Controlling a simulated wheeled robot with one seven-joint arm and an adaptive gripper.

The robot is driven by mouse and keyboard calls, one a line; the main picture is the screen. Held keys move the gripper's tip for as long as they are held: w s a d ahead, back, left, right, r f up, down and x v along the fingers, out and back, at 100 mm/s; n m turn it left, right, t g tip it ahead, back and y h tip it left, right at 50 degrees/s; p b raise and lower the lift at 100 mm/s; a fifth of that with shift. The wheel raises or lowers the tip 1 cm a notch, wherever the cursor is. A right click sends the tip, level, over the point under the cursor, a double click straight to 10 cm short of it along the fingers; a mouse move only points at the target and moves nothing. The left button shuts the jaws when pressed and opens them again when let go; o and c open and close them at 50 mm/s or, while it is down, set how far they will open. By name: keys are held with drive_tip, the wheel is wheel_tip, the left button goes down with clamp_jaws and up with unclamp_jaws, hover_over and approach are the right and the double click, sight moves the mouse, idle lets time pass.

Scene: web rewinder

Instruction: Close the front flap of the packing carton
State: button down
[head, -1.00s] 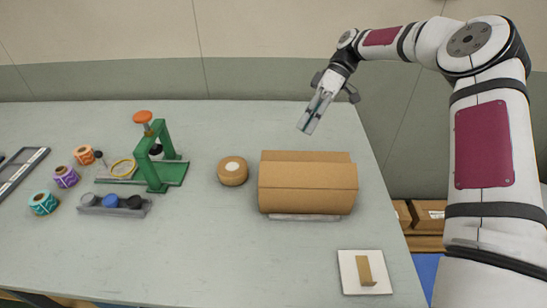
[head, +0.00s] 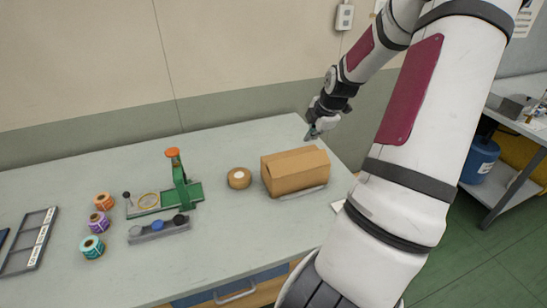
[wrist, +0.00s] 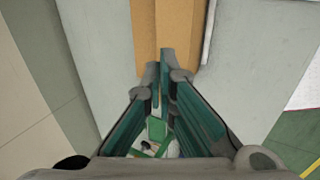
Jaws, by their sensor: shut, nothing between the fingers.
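The brown packing carton (head: 290,178) stands on the table in the head view. Its top shows a lengthwise fold, but I cannot make out clearly how each flap lies. My gripper (head: 312,134) is beyond the carton's back side, with its fingers pointing down. In the wrist view the carton's brown cardboard (wrist: 176,24) runs up from the fingertips. My gripper (wrist: 165,64) is shut there with nothing between the fingers. The fingertips overlap the cardboard in the picture; I cannot tell if they touch it.
A tape roll (head: 239,178) lies left of the carton. Left of it stand a green rewinder (head: 183,186), a grey holder with knobs (head: 160,230) and several coloured rolls (head: 98,223). My arm hides the table's right part. The front middle of the table (head: 240,235) is clear.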

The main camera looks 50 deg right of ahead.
drive_tip(key=b, duration=0.3)
approach(298, 156)
drive_tip(key=x, duration=0.7)
drive_tip(key=shift+s, duration=0.1)
drive_tip(key=shift+w+d+f+g, duration=0.1)
drive_tip(key=shift+w+f+g, duration=0.2)
drive_tip(key=shift+g, duration=0.3)
drive_tip(key=shift+w+d+f+g+y+p, duration=0.15)
drive_tip(key=shift+w+f+g+y+p, duration=0.15)
drive_tip(key=shift+g+y, duration=0.25)
drive_tip(key=shift+w+d+f+p, duration=0.2)
drive_tip(key=shift+w+f+p, duration=0.15)
drive_tip(key=shift+f+p, duration=0.25)
drive_tip(key=shift+f, duration=0.1)
drive_tip(key=shift+r, duration=0.2)
